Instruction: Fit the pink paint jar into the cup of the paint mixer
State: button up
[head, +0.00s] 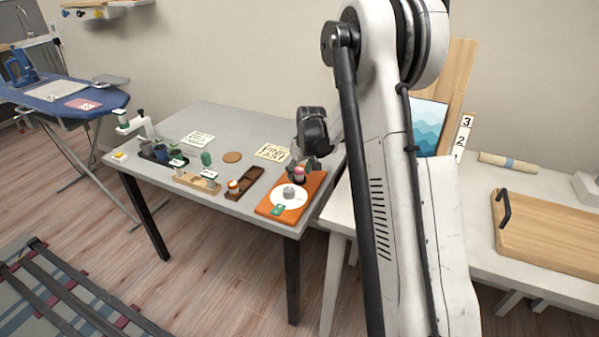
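My gripper (304,164) points down over the back of an orange board at the right end of the grey table. A small pink thing, likely the pink paint jar (299,172), shows at its fingertips, above a dark part that may be a cup. The fingers are too small and dark to tell whether they are closed on it. The orange board (263,209) bears a white disc (280,198) with a grey cylinder (289,192) and a green label; it looks like the paint mixer. I cannot tell whether the jar touches a cup.
On the grey table (230,125) stand a brown tray (249,178), a wooden rack (186,178) with small items, a green jar (207,158), a round coaster (232,156), cards and a white stand (140,122). A white bench (460,240) with a wooden board stands right. My arm hides the middle.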

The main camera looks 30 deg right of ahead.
jog(key=shift+r, duration=0.1)
jog(key=p+v, duration=0.1)
jog(key=v, duration=1.1)
jog(key=s+a+r, duration=0.6)
jog(key=a+r, duration=0.1)
jog(key=r, duration=0.1)
jog(key=s+a+r+t, duration=0.1)
jog(key=s+a, duration=0.3)
jog(key=s, duration=0.5)
jog(key=s+a+r+t, duration=0.1)
jog(key=s+a, duration=0.4)
jog(key=s, duration=0.4)
jog(key=s+a+r+t, duration=0.1)
jog(key=s+a+t, duration=0.1)
jog(key=s+a, duration=0.3)
jog(key=s, duration=0.4)
jog(key=shift+s+a+m, duration=0.2)
jog(key=shift+s+m, duration=0.1)
